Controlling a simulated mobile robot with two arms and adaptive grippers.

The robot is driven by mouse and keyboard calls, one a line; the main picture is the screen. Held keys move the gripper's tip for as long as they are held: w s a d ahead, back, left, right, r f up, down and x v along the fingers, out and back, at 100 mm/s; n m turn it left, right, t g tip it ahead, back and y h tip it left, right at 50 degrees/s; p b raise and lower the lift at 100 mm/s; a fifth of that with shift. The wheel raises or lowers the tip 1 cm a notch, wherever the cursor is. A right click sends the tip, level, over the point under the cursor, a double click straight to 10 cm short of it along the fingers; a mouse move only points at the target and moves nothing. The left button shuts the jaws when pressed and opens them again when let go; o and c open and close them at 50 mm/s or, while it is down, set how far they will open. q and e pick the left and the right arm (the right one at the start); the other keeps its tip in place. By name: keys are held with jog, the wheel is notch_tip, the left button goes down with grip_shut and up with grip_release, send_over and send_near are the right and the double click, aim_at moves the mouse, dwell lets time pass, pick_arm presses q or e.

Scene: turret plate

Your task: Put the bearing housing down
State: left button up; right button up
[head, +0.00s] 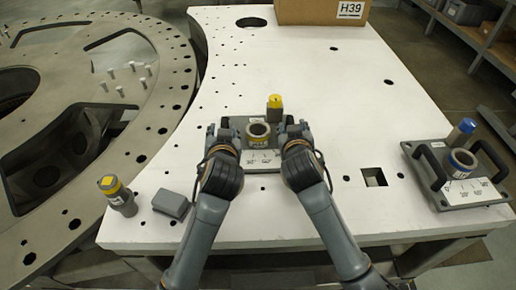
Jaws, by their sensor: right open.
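A bearing housing (258,132) with a grey ring and a yellow-capped post (275,106) is on a dark plate with a white angle label, at the middle of the white table (330,95). It appears level and resting on the tabletop. My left gripper (224,134) is at the plate's left side and my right gripper (291,131) is at its right side. The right gripper is open. The wrists hide the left jaws and most of the plate's side handles, so I cannot tell whether the left one is shut on a handle.
A similar housing with a blue-capped post (460,163) stands at the right edge. A yellow-capped tool (117,196) and a grey block (171,203) are at the front left. A cardboard box (322,11) is at the back. A large round plate (165,95) lies left. The table has holes.

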pick_arm(q)
jog(key=v, duration=0.8)
jog(key=shift+s+r, duration=0.15)
jog(key=shift+s, duration=0.3)
pick_arm(e)
jog(key=shift+s+r, duration=0.1)
jog(key=shift+s, duration=0.1)
jog(key=v, duration=1.1)
jog(key=shift+s, duration=0.35)
jog(key=shift+a+r, duration=0.1)
jog(key=shift+r, duration=0.1)
